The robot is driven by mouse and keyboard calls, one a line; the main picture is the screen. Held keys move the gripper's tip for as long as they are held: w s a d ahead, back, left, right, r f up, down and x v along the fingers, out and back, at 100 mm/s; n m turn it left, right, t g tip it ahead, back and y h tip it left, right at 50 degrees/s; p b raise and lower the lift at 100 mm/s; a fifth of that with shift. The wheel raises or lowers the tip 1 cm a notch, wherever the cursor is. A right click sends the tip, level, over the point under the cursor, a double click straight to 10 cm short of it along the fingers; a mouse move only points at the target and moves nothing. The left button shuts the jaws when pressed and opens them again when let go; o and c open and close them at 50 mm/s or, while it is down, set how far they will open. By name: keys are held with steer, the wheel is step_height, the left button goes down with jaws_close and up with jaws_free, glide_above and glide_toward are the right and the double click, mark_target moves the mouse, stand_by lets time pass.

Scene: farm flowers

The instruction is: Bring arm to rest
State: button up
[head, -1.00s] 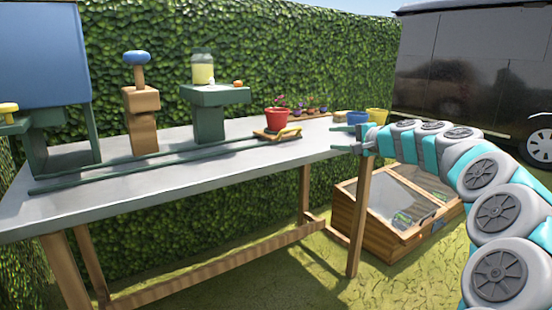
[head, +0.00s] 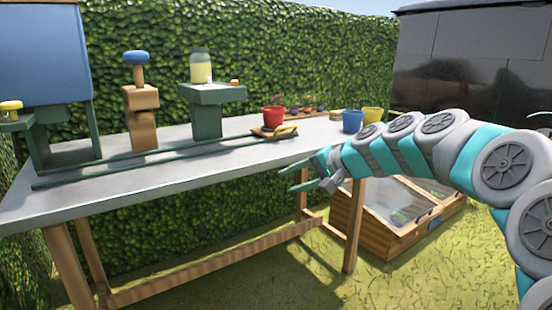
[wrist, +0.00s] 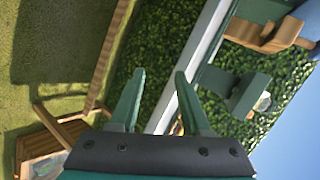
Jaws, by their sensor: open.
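My gripper (head: 299,177) is at the front right edge of the grey table (head: 110,200) in the head view, with my arm reaching in from the right. Its two green fingers are apart and nothing is between them. In the wrist view the open fingers (wrist: 155,100) point up the picture, with the table's edge (wrist: 190,75) running past the right finger and the hedge and grass beyond.
On the table stand a red flower pot (head: 273,115), a green stand (head: 208,95) with a jar (head: 201,66), stacked wooden blocks (head: 144,122), a blue pot (head: 352,121) and a yellow pot (head: 373,115). A wooden cold frame (head: 375,236) sits on the grass below.

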steer(key=s+a+f+n+g+h, duration=0.1)
steer(key=s+f, duration=0.2)
steer(key=s, duration=0.2)
steer(key=s+a+f+n+g, duration=0.1)
steer(key=s+a+f+g, duration=0.15)
steer(key=s, duration=0.25)
steer(key=s+d+f+n+g+h, duration=0.1)
steer(key=s+d+f, duration=0.3)
steer(key=s, duration=0.7)
steer(key=s+d+f+n+g+h, duration=0.1)
steer(key=s+d+f+g+h, duration=0.1)
steer(key=s+d+f+h, duration=0.2)
steer(key=s+d+f+n+g+h, duration=0.1)
steer(key=s+d+f, duration=0.5)
steer(key=s, duration=1.2)
step_height(320, 180, down, 3)
steer(key=shift+d+g+h, duration=0.15)
steer(key=shift+g+h, duration=0.6)
steer(key=shift+h, duration=0.35)
